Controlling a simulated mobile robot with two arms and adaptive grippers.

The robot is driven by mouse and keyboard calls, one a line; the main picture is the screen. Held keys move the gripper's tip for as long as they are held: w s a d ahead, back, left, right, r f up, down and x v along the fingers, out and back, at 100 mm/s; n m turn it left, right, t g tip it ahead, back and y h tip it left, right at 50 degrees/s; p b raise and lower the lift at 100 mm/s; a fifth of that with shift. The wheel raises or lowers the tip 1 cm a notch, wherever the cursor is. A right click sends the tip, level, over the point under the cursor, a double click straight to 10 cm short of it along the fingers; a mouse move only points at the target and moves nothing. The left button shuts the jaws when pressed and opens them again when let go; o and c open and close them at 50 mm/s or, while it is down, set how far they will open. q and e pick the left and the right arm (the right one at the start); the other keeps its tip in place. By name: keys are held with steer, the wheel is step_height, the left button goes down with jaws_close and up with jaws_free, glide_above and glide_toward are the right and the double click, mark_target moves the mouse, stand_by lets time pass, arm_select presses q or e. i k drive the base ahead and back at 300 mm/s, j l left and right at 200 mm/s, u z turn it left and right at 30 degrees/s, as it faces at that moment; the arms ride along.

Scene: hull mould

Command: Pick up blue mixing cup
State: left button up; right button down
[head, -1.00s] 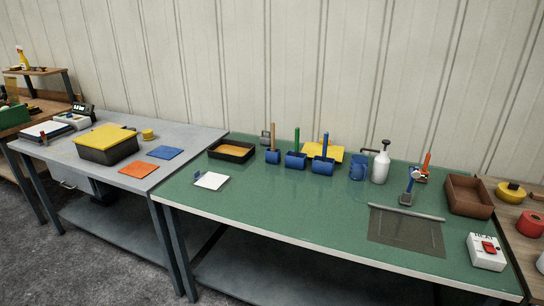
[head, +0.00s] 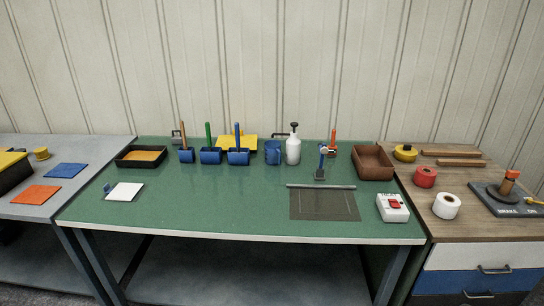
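The blue mixing cup (head: 272,152) stands upright toward the back of the green table (head: 220,212), just left of a white pump bottle (head: 293,148). It looks like a translucent blue jug. Neither of my grippers is in the head view, so I cannot see how they stand relative to the cup.
Left of the cup are several blue rollers (head: 210,156) with upright handles and a yellow item (head: 250,142) behind. A black tray (head: 128,160) sits back left. A brown bin (head: 372,162) and a white box with a red switch (head: 392,208) are right. The table's front middle is clear.

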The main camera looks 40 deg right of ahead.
mark_target(273, 154)
steer(key=i+z, duration=0.1)
steer(key=z, duration=0.35)
steer(key=i+j+z, duration=0.1)
steer(key=z, duration=0.3)
steer(key=j, duration=0.1)
